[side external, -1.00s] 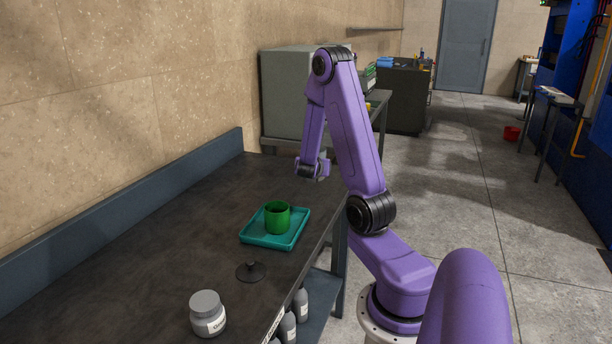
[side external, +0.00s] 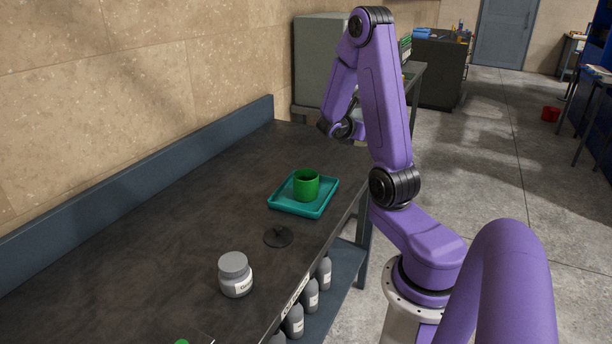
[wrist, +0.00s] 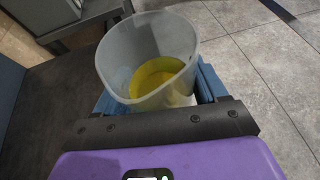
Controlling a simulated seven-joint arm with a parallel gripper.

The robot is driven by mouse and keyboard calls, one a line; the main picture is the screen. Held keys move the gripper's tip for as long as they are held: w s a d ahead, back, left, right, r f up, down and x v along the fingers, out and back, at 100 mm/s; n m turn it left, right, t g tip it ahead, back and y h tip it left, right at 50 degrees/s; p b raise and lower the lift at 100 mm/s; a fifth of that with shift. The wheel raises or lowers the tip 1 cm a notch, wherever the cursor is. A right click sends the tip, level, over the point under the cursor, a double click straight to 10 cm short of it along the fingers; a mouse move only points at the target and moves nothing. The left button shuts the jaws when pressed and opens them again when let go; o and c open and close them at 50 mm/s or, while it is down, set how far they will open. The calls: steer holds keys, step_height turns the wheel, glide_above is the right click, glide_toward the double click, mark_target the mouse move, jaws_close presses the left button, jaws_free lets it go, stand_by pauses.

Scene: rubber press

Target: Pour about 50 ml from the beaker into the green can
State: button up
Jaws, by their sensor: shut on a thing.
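In the wrist view, a translucent beaker (wrist: 122,62) with yellow liquid (wrist: 160,76) in its lower part is between the blue fingers of my gripper (wrist: 157,94), which is shut on it. The green can (side external: 306,186) stands upright in a teal tray (side external: 290,209) on the dark bench in the side view. The wrist end of my arm is beyond the tray and above it in that picture. The beaker and the fingers are hidden behind my arm there. The green can does not show in the wrist view.
A grey labelled jar (side external: 235,276) and a dark round lid-like disc with a knob (side external: 278,236) are on the bench nearer the camera. Several grey bottles (side external: 311,293) stand on a lower shelf. The bench left of the tray is clear. A grey cabinet (side external: 320,62) stands behind.

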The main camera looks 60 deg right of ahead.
steer(key=s+a+f+m+g+y, duration=0.5)
steer(key=a+f+m+g+y, duration=0.2)
steer(key=a+m+g+y, duration=0.45)
steer(key=w+a+f+m+t+y, duration=0.2)
steer(key=w+a+m+t+y, duration=0.6)
steer(key=m+y, duration=0.8)
steer(key=w+r+m+t+h, duration=0.4)
steer(key=w+m+t+h, duration=0.1)
steer(key=w+m+t, duration=1)
steer(key=w+d+r+m+t+h, duration=0.2)
steer(key=d+r+m+h, duration=0.2)
steer(key=d+m+h, duration=0.25)
steer(key=w+d+r+m+t+h, duration=0.2)
steer(key=d+r+m+h, duration=0.1)
steer(key=d+m+h, duration=0.35)
step_height(320, 180, down, 10)
